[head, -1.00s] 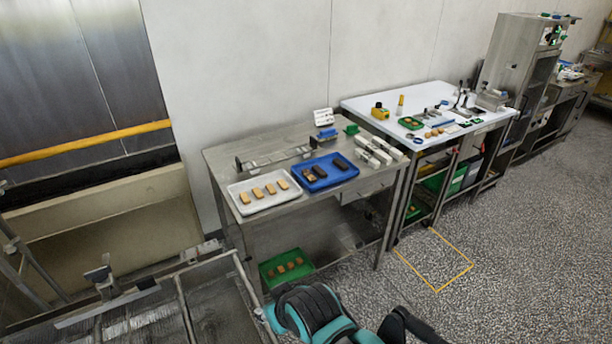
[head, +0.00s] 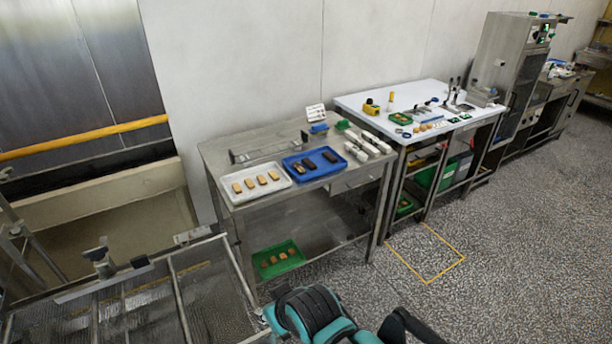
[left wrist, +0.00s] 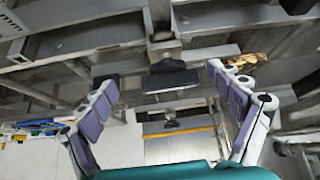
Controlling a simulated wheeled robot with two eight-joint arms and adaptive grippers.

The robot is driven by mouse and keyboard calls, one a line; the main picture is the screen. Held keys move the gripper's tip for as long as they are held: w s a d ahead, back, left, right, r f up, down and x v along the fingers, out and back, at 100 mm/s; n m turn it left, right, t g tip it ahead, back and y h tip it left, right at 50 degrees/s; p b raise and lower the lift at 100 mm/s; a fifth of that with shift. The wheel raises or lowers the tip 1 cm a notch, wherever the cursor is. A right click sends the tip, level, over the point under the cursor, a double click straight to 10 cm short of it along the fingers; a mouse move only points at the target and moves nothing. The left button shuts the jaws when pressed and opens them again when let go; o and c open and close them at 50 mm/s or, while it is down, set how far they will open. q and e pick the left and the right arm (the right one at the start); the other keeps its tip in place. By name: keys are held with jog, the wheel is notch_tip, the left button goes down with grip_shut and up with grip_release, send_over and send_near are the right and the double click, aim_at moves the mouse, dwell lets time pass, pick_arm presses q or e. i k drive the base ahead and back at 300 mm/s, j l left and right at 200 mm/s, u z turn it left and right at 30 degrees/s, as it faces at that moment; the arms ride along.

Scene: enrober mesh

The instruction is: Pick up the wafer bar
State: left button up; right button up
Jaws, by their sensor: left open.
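Several tan bars lie in a row on a white tray (head: 236,197) on the left steel table; one wafer-like bar (head: 261,180) is among them. Darker bars (head: 309,164) lie on a blue tray (head: 290,172) beside it. Which one the task means I cannot tell. My left gripper (left wrist: 165,82) shows in the left wrist view, its two purple-padded fingers wide apart with nothing between them. A small brown-and-tan thing (left wrist: 248,62) shows near its right finger, too blurred to name.
A steel frame with mesh panels (head: 205,300) stands at the lower left. A green tray (head: 297,256) with tan pieces sits on the steel table's lower shelf. A white-topped table (head: 420,92) with small items stands to the right. Speckled floor (head: 500,270) is clear at the right.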

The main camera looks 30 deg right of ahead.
aim_at(297, 166)
jog(key=k+l, duration=0.1)
jog(key=l, duration=0.3)
jog(key=k+l+z, duration=0.15)
jog(key=l, duration=0.7)
jog(key=i+l+z, duration=0.3)
jog(key=l, duration=0.15)
jog(key=i+l+z, duration=0.35)
jog(key=i+j+z, duration=0.5)
jog(key=i+j, duration=0.7)
jog(key=j, duration=0.15)
